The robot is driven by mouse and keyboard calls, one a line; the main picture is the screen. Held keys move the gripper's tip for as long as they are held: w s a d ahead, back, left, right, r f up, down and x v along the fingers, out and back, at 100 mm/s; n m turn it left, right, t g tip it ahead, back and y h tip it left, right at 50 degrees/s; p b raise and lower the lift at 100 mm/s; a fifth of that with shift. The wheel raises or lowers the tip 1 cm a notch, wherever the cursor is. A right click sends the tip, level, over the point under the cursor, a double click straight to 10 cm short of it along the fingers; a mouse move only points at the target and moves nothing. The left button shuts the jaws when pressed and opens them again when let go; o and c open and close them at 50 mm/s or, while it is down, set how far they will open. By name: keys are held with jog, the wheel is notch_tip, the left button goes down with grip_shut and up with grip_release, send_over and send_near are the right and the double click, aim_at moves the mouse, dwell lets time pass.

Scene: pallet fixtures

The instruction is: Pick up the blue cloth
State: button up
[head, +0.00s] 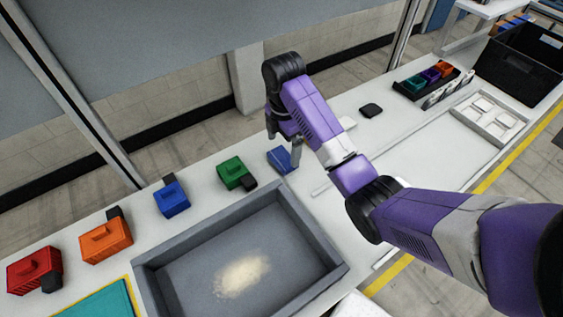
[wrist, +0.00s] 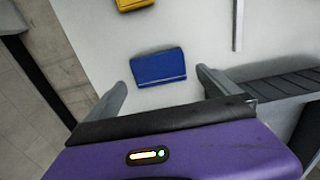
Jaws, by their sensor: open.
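The blue cloth (head: 281,160) lies on the white table as a small folded flat piece, just past the grey tray's far right corner. In the wrist view the blue cloth (wrist: 158,68) shows a pale stripe near its lower edge. My gripper (head: 284,145) is over the cloth, pointing down. In the wrist view its fingers stand wide apart, one on each side of the cloth, with nothing between them held. Whether the fingertips are at the cloth's height I cannot tell. In the head view one finger hides part of the cloth's right side.
A grey tray (head: 318,222) with pale powder stands in front. Red (head: 34,270), orange (head: 106,240), blue (head: 171,198) and green (head: 236,173) blocks line the left. A yellow object (wrist: 134,4) lies beyond the cloth. A black crate (head: 520,65) stands far right.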

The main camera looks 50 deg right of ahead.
aim_at(283, 157)
jog(key=shift+f+b, duration=0.45)
jog(key=shift+f, duration=0.2)
jog(key=shift+w+f+p, duration=0.1)
jog(key=shift+f+p, duration=0.3)
jog(key=shift+f, duration=1.35)
jog(key=c, duration=1.1)
